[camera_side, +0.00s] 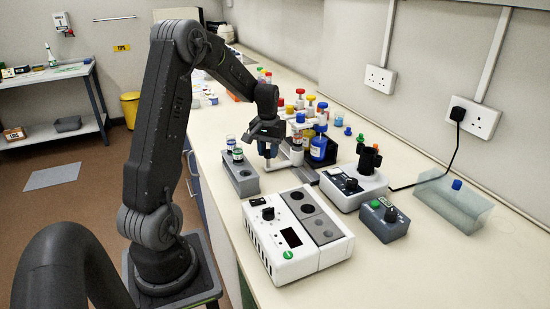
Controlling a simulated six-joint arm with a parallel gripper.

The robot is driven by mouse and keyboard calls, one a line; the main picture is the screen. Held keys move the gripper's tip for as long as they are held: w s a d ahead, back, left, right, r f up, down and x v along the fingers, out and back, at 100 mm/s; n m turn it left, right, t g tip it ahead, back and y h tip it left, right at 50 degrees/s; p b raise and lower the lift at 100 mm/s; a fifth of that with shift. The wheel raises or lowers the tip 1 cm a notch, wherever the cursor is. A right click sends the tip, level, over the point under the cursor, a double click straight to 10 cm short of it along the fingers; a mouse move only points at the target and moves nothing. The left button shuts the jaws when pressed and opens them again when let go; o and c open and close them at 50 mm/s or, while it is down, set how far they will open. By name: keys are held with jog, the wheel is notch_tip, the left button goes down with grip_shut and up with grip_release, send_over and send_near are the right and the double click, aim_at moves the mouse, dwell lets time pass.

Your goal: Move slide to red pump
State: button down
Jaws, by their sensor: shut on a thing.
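My gripper (268,150) points down at the left end of the dispenser rack, mid-bench. It is shut on what appears to be the slide, a small pale part (290,154) low at the front of the rack; the grip itself is too small and dark to see clearly. More red tops show behind, such as one at the back (300,92). My gripper partly hides the rack's left side.
A grey block with vials (243,183) stands just left of my gripper. In front are a white control box (285,240), a white device with a black holder (352,188) and a small grey box (384,220). A clear tray (455,205) lies right; the front right bench is free.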

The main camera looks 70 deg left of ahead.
jog(key=a, duration=1.3)
jog(key=shift+a+r, duration=0.1)
jog(key=shift+a, duration=0.15)
jog(key=c, duration=0.9)
grip_release()
jog(key=shift+o, duration=0.3)
notch_tip(320, 180, up, 14)
